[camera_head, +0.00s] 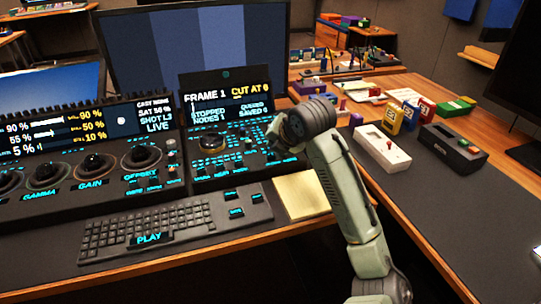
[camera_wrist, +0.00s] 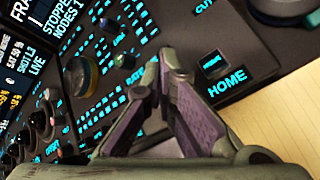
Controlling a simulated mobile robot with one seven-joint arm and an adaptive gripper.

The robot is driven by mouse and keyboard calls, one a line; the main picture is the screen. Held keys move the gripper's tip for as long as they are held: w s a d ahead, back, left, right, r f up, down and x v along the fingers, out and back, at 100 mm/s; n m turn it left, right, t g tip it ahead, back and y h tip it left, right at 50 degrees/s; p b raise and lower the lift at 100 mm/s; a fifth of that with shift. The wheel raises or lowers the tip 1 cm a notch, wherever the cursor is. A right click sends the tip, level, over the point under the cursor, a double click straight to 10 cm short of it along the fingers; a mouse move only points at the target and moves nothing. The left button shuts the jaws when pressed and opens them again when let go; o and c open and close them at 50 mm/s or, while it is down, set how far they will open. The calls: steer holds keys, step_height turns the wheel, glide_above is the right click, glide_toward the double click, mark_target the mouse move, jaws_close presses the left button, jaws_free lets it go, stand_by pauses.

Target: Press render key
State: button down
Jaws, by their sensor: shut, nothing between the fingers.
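The dark control panel (camera_head: 226,130) with glowing cyan-labelled keys stands left of my arm in the head view. Its screen reads FRAME 1, STOPPED, NODES 1 and CUT AT. No key label reading RENDER is legible in either view. My gripper (camera_head: 277,132) hangs over the panel's right side, partly hidden by my wrist. In the wrist view its fingers (camera_wrist: 163,66) meet, shut and empty, over the key area. A key labelled HOME (camera_wrist: 213,65) lies right of the fingertips. I cannot tell whether the tips touch the panel.
A grading panel with knobs (camera_head: 92,163) stands left of the key panel. A keyboard (camera_head: 147,228) and a yellow pad (camera_head: 301,196) lie in front. Small boxes (camera_head: 391,119) and a white switch box (camera_head: 382,150) stand right of my arm. A monitor (camera_head: 195,45) rises behind.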

mark_target(273, 154)
steer(key=shift+f+b, duration=0.5)
steer(key=shift+f, duration=0.05)
stand_by(0.5)
stand_by(0.4)
steer(key=shift+r+p, duration=0.6)
steer(key=shift+r, duration=0.4)
steer(key=shift+r+p, duration=1.7)
steer(key=shift+r, duration=0.85)
steer(key=shift+f, duration=0.1)
